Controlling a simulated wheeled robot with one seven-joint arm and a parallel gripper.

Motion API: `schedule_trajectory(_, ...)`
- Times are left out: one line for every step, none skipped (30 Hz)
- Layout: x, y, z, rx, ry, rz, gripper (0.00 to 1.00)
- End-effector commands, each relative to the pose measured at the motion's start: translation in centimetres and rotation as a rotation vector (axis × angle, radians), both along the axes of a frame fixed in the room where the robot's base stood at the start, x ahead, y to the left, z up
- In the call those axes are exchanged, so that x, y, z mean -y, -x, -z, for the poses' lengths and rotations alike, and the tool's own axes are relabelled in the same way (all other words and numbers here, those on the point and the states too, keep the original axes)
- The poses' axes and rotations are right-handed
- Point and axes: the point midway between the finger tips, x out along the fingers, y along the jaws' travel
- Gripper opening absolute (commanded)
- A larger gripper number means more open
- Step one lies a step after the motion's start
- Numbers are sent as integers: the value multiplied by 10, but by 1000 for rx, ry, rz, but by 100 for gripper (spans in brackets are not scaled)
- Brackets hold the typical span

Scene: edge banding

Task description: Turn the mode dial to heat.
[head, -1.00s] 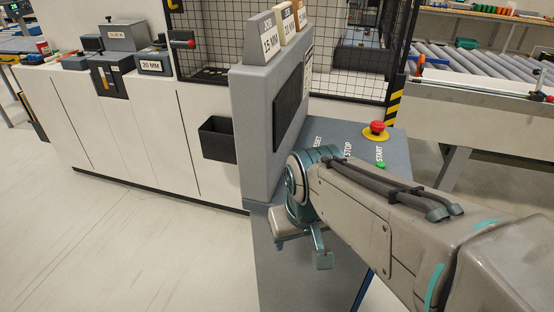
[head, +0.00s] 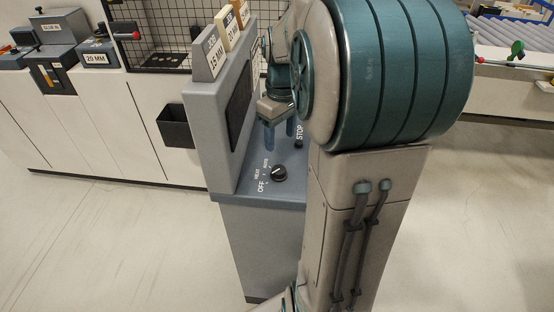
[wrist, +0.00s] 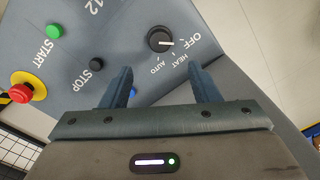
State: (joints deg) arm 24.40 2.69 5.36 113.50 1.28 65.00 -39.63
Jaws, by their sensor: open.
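The mode dial (head: 280,173) is a black round knob on the sloping top of the grey control console (head: 258,250). It also shows in the wrist view (wrist: 160,40), with OFF, HEAT and AUTO labels beside it. Its white pointer mark seems to point at OFF. My gripper (head: 280,131) is open and empty, fingers down over the panel, farther back than the dial in the head view. In the wrist view the dial lies beyond the gap between the fingertips (wrist: 160,78), apart from them.
A black button (wrist: 96,64) by STOP, a green START button (wrist: 54,32), a blue button (wrist: 133,92) and a red emergency stop (wrist: 27,88) share the panel. The upright screen housing (head: 212,130) stands close left of my gripper.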

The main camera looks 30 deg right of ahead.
Motion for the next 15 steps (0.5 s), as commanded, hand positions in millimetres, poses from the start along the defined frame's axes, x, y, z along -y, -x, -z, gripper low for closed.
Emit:
schedule_trajectory(0,1,11,-6,-2,1,56)
schedule_trajectory(-1,1,18,-6,-2,1,56)
schedule_trajectory(-1,2,27,-6,-2,2,56)
schedule_trajectory(-1,1,33,-6,-2,2,56)
schedule_trajectory(-1,1,40,-6,-2,2,56)
schedule_trajectory(-1,2,49,-6,-2,2,56)
schedule_trajectory(-2,2,55,-5,-2,2,56)
schedule_trajectory(-2,2,61,-6,-2,2,56)
schedule_trajectory(-2,2,68,-5,-2,2,56)
schedule_trajectory(-2,2,74,-4,-2,1,56)
schedule_trajectory(-3,2,79,-5,-1,1,56)
schedule_trajectory(-3,2,85,-4,-1,1,56)
schedule_trajectory(-3,2,89,-4,-1,1,56)
schedule_trajectory(-3,1,92,-2,0,1,56)
schedule_trajectory(-3,2,97,-4,-1,1,56)
